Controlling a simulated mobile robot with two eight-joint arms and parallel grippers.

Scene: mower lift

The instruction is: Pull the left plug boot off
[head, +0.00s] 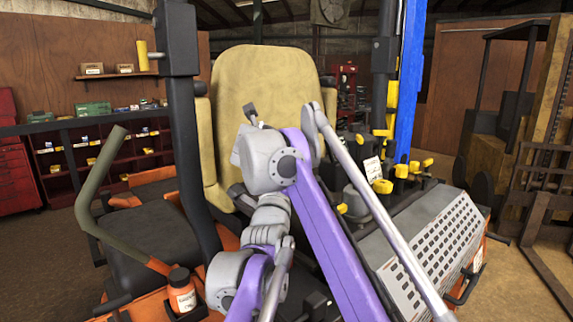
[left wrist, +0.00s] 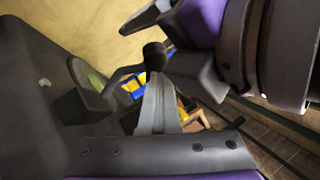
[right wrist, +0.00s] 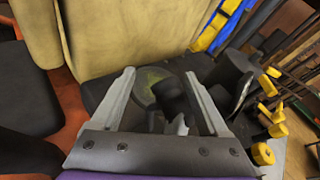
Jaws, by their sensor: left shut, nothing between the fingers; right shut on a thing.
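My left gripper (left wrist: 156,80) shows in the left wrist view, its fingers together and empty. A black boot-like piece (left wrist: 153,55) with a bent dark lead stands just beyond its fingertips. In the right wrist view, my right gripper (right wrist: 161,73) has its two fingers apart, on either side of a similar black piece (right wrist: 170,96). A dark housing with a greenish disc (right wrist: 148,82) sits behind it. Exact finger contact is unclear. I cannot tell which boot is the left one. In the head view my arms hide the boots and both gripper tips.
A tan padded panel (head: 240,80) rises behind the work area. A blue post (head: 407,80) and several yellow knobs (head: 382,186) stand to the right, above a grey slotted cover (head: 435,245). An orange bottle (head: 182,292) stands front left. My other arm crowds the left wrist view.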

